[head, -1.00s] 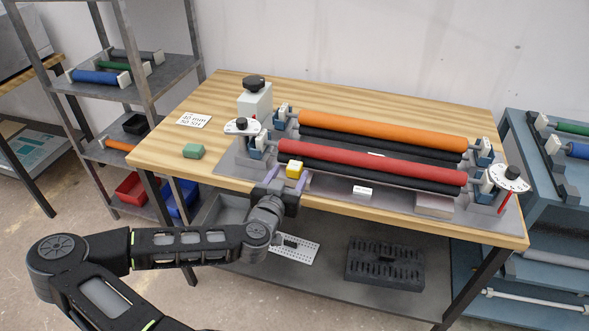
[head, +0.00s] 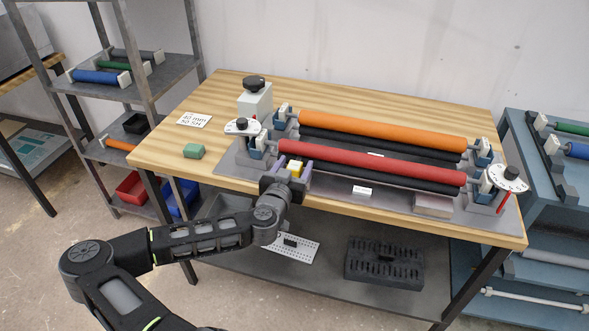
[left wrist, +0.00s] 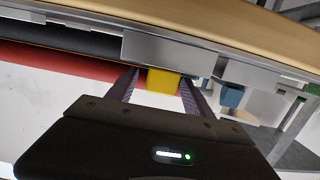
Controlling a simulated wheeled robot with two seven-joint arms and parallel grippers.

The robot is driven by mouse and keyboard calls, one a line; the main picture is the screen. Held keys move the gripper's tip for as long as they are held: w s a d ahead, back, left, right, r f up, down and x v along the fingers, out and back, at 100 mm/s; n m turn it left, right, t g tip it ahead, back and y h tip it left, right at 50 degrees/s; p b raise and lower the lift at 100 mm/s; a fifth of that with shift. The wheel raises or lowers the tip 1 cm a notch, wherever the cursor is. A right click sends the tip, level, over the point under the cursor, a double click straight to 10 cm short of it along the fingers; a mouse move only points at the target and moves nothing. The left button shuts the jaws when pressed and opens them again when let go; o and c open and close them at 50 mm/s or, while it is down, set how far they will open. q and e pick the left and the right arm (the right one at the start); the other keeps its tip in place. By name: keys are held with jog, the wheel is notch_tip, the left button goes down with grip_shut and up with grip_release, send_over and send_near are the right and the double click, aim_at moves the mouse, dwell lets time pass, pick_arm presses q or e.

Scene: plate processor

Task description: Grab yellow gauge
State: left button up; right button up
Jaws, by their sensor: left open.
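The yellow gauge (head: 296,170) is a small yellow block at the left end of the red roller (head: 370,165), near the front edge of the table. My left gripper (head: 289,167) is open, with its purple fingers on either side of the gauge. In the left wrist view the yellow gauge (left wrist: 163,83) lies between the two fingers of the left gripper (left wrist: 158,88). I cannot tell whether the fingers touch it. My right gripper is not in view.
An orange roller (head: 380,130) lies behind the red one. A shelf rack (head: 150,70) stands to the left.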

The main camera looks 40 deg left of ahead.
pick_arm(q)
grip_shut()
dwell(0.8)
